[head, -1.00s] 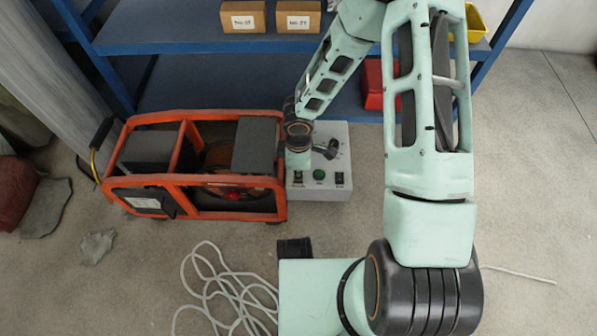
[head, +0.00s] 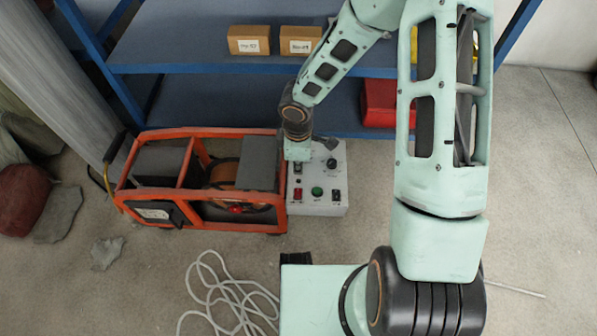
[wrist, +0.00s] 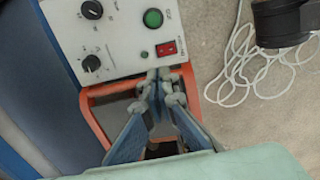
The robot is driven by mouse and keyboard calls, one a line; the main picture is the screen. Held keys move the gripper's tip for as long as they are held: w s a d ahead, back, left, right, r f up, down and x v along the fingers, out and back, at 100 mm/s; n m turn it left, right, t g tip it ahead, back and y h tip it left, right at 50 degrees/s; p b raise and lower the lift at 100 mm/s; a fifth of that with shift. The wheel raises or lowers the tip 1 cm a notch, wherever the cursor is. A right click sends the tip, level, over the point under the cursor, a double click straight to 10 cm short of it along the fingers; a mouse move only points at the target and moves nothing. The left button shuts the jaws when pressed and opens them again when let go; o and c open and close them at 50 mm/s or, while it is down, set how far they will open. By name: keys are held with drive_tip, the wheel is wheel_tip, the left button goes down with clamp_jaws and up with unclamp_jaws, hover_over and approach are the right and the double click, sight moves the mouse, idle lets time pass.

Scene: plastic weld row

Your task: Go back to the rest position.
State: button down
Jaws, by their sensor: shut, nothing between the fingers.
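My gripper (wrist: 160,78) is shut and empty in the wrist view, its fingertips together in front of the lower edge of the grey control box (wrist: 115,62). In the head view my wrist is over the left back part of the control box (head: 322,205), and my fingers cannot be made out clearly there. The box face carries a green button (wrist: 153,18), a red rocker switch (wrist: 166,48) and dark knobs. I cannot tell the height of my fingers over the box.
An orange-framed machine (head: 236,228) stands beside the box on its left. Behind is a blue shelf (head: 210,58) with cardboard boxes (head: 248,40) and a red bin (head: 385,103). A pale cable (head: 222,300) lies coiled on the floor. Floor at the right is mostly clear.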

drive_tip(key=shift+r, duration=0.85)
